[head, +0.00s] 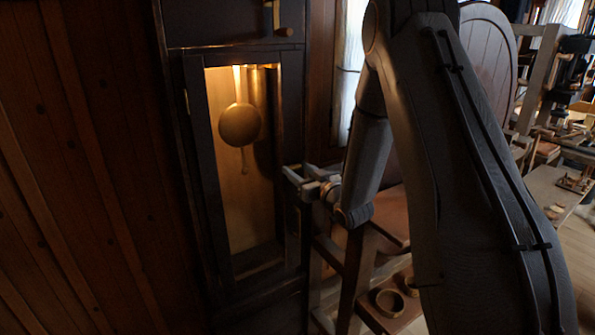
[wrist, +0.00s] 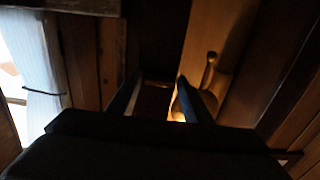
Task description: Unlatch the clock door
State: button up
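The clock door (head: 197,165) is a dark frame around a lit opening with a round pendulum (head: 240,124) behind it. It looks shut. My gripper (head: 291,174) is at the right edge of the clock front, level with the middle of the door. In the wrist view, its two fingers (wrist: 161,82) stand apart with dark wood beyond them. The pendulum (wrist: 188,100) shows partly behind the right finger. I cannot make out the door's latch clearly; the gripper and shadow cover that edge. Whether the fingers touch the clock, I cannot tell.
A small wooden piece (head: 284,32) sits on the clock above the door. A plank wall (head: 80,170) is at the left. At the right, a wooden stand (head: 355,275) holds turned rings (head: 390,302). A curtained window (wrist: 35,70) shows in the wrist view.

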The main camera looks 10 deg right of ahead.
jog(key=shift+a, duration=0.1)
jog(key=c, duration=0.7)
jog(key=shift+o, duration=0.2)
jog(key=shift+m, duration=0.3)
jog(key=m+b, duration=0.1)
jog(key=m, duration=1.1)
jog(key=shift+m, duration=0.3)
jog(key=m, duration=0.4)
jog(key=shift+m, duration=0.3)
